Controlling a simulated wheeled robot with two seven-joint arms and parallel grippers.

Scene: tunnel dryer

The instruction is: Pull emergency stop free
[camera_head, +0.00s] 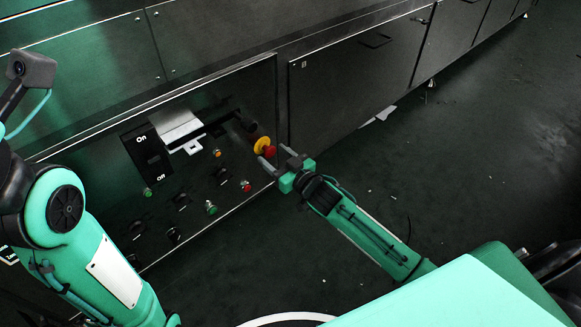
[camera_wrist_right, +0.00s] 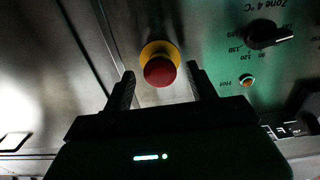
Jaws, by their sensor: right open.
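The emergency stop (camera_head: 265,147) is a red button on a yellow collar at the right end of the dark control panel (camera_head: 190,225). In the right wrist view the red knob of the emergency stop (camera_wrist_right: 160,71) sits ahead of and between my two fingers. My right gripper (camera_head: 281,158) is open, its fingertips close to the knob, one on each side. The same right gripper (camera_wrist_right: 162,85) shows a gap on both sides of the knob; I cannot tell any contact. My left arm is at the left edge of the head view; its gripper is out of view.
The panel also carries an On/Off switch (camera_head: 152,158), small green, red and orange buttons, and several dark knobs. A Zone 4 temperature knob (camera_wrist_right: 270,36) is right of the stop in the wrist view. Closed metal doors (camera_head: 350,85) run along the machine. The floor at right is mostly clear.

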